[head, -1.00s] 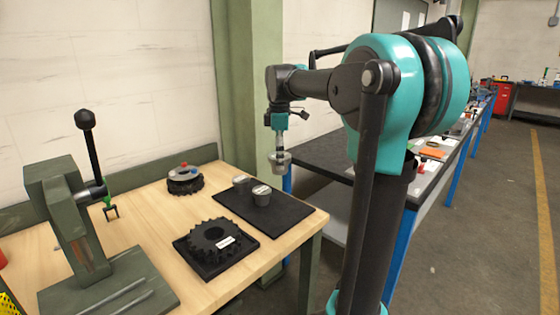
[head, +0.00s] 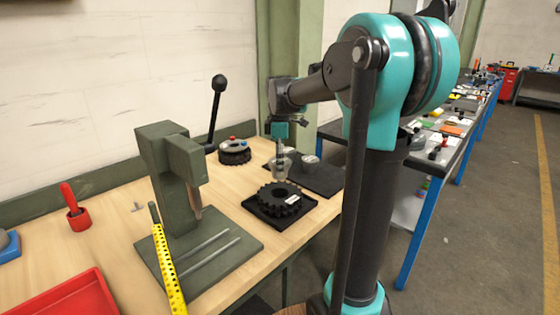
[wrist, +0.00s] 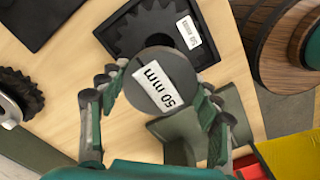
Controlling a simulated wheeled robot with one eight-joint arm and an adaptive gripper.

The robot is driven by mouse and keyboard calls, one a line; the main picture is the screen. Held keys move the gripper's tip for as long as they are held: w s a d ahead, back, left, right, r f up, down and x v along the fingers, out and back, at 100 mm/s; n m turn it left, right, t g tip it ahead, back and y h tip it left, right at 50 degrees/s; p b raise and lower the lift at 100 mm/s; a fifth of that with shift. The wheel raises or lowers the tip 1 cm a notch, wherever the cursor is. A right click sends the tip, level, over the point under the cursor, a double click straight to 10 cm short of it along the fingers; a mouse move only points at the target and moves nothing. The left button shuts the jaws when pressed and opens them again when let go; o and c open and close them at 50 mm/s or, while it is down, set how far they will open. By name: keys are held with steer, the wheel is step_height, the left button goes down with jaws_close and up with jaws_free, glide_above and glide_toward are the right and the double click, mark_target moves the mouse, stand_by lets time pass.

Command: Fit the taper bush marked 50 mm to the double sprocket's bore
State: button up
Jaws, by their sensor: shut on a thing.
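The taper bush (wrist: 162,84) is grey and round, with a white label reading 50 mm facing the wrist camera. My gripper (wrist: 160,98) is shut on it, one finger on each side. In the head view my gripper (head: 282,168) points down, with the bush near the back of the double sprocket (head: 280,198). The black toothed sprocket lies flat on a black square base with a white label. In the wrist view the sprocket (wrist: 143,30) lies below and beyond the bush, its dark bore partly covered. The bush appears above it, not in the bore.
A black mat (head: 328,182) with another grey bush (head: 310,160) lies behind the sprocket. A green lever press (head: 178,180) stands to its left. A chain-ringed part (head: 235,152) sits behind.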

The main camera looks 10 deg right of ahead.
stand_by(0.3)
steer(key=shift+f, duration=2.85)
steer(key=shift+f, duration=1.85)
steer(key=o, duration=1.8)
steer(key=shift+r, duration=0.1)
step_height(320, 180, up, 12)
steer(key=shift+f, duration=0.1)
